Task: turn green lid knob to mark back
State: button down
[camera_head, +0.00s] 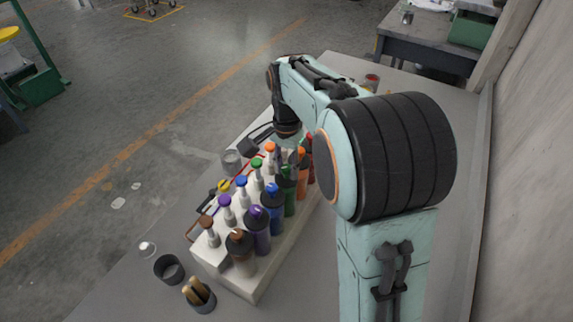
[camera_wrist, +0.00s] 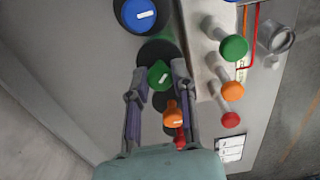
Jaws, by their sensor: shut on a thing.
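The green lid knob (camera_wrist: 159,74) sits on top of a dark round lid in the wrist view, with a white mark across it. My gripper (camera_wrist: 159,70) has one finger on each side of this knob and is shut on it.
The pale rack (camera_head: 255,280) holds a bottle row and a row of smaller coloured knobs (camera_wrist: 233,47). A blue knob (camera_wrist: 138,14) and an orange knob (camera_wrist: 174,115) are close neighbours. Dark cups (camera_head: 168,268) stand near the front. A wall (camera_head: 525,180) rises at right.

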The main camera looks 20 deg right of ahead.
jog(key=n, duration=0.7)
jog(key=shift+f, duration=0.1)
jog(key=n, duration=0.6)
jog(key=shift+n, duration=0.4)
jog(key=n, duration=1.2)
jog(key=shift+n, duration=0.4)
jog(key=c, duration=0.9)
grip_release()
